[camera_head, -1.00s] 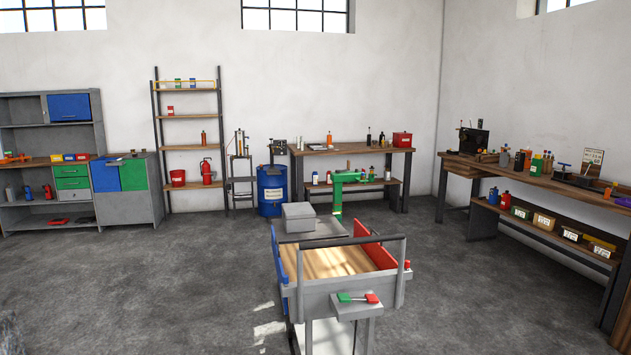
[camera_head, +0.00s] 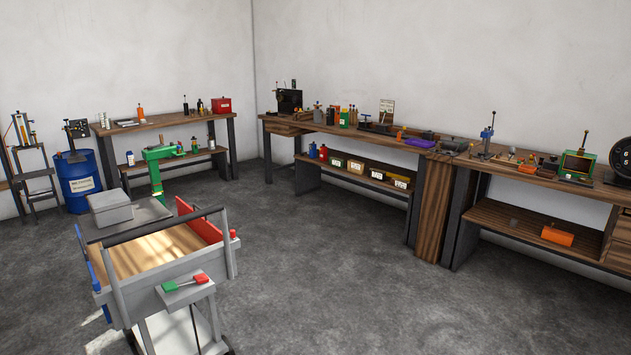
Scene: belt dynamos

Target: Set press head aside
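Neither of my grippers is in view. I cannot tell for sure which thing is the press head. A small blue press-like tool with an upright lever (camera_head: 487,137) stands on the long wooden bench (camera_head: 436,155) along the right wall. A green framed device with a lever (camera_head: 577,163) stands farther right on the same bench. At the left a tall metal stand with an upright rod (camera_head: 22,130) is beside the blue drum (camera_head: 79,182). These are too small to make out in detail.
A grey cart (camera_head: 165,272) with a wooden top and red and blue sides stands at front left. A grey box (camera_head: 111,207) and a green machine (camera_head: 158,166) are behind it. A back bench (camera_head: 157,122) stands at the wall. The grey floor (camera_head: 350,275) is clear at centre.

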